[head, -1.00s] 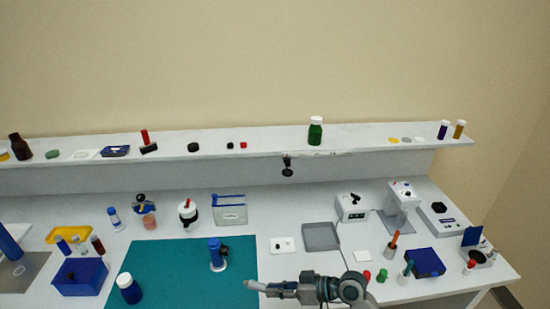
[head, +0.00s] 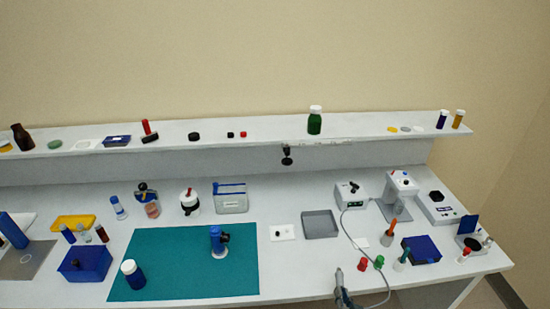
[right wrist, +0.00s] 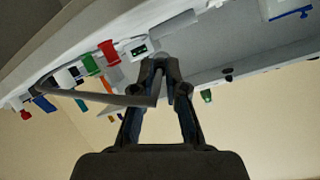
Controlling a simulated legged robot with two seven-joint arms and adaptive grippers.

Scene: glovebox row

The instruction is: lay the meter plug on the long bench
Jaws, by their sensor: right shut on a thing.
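The long bench (head: 285,270) is white and runs across the head view. The white meter box (head: 350,195) stands on it at the right, with a dark knob. A thin grey cable (head: 370,255) loops from the box down past the front edge to my right gripper (head: 343,288). In the right wrist view, my right gripper (right wrist: 170,72) is shut on the end of a grey lead, the meter plug (right wrist: 158,82); the fingertips hide most of it. The gripper is at the bench's front edge; I cannot tell whether the plug touches the bench. My left gripper is out of view.
Red and green caps (head: 379,262) stand right of the gripper, near a blue box (head: 421,249). A grey tray (head: 320,224) lies behind. The teal mat (head: 180,275) is to the left. White bench between mat and gripper is bare.

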